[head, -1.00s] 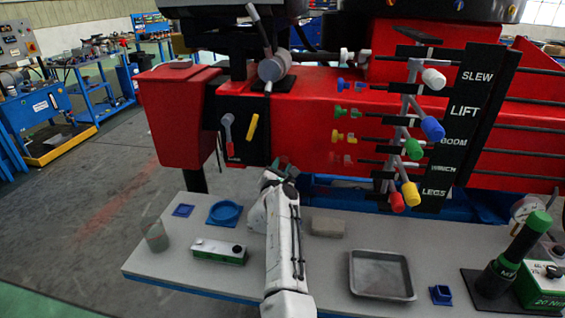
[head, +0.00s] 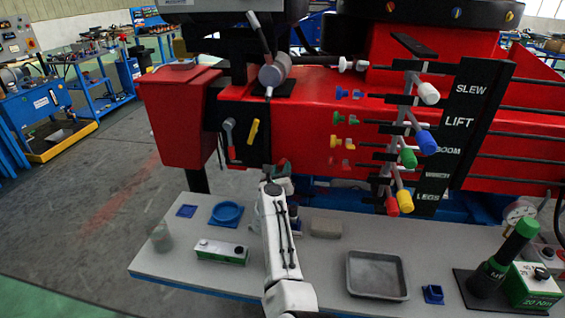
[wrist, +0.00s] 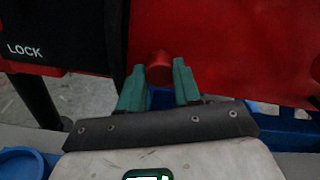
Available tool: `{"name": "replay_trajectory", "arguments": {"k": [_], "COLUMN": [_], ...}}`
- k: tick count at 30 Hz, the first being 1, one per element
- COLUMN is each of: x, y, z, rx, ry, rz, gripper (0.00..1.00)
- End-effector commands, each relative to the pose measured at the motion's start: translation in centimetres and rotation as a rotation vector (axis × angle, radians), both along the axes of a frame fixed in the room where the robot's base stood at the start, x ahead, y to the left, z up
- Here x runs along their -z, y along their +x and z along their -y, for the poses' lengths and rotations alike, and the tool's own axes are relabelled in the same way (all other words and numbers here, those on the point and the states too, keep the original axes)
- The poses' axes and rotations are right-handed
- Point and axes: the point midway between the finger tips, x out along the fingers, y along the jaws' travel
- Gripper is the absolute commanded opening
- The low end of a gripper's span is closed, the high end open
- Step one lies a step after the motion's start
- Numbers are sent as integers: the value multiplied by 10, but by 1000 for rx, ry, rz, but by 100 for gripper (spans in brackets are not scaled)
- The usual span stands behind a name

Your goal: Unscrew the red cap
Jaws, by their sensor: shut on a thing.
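The red cap (wrist: 159,66) is a small, round red knob in the wrist view, in front of the red machine body. My gripper (wrist: 159,82) has green fingers on either side of the cap and is shut on it. The fingers partly cover the cap's sides, and its lower part and thread are hidden. In the head view my gripper (head: 281,182) is at the lower edge of the red machine (head: 330,115), above the back edge of the bench. My white arm hides much of the area below it there.
The bench (head: 320,268) holds a grey tray (head: 350,287), a blue round dish (head: 228,213), a grey block (head: 326,228) and a green-and-white box (head: 221,252). Coloured levers (head: 409,157) stick out at the right. A green-topped tool (head: 508,255) stands at the front right.

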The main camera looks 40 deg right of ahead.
Motion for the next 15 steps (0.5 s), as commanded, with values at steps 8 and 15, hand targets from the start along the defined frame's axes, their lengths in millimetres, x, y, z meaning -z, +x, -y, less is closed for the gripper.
{"name": "replay_trajectory", "arguments": {"k": [8,15], "x": [-1,0], "y": [-1,-1], "z": [0,0], "rx": [1,1], "ry": [-53,-265], "rz": [-73,-343], "gripper": [0,0]}}
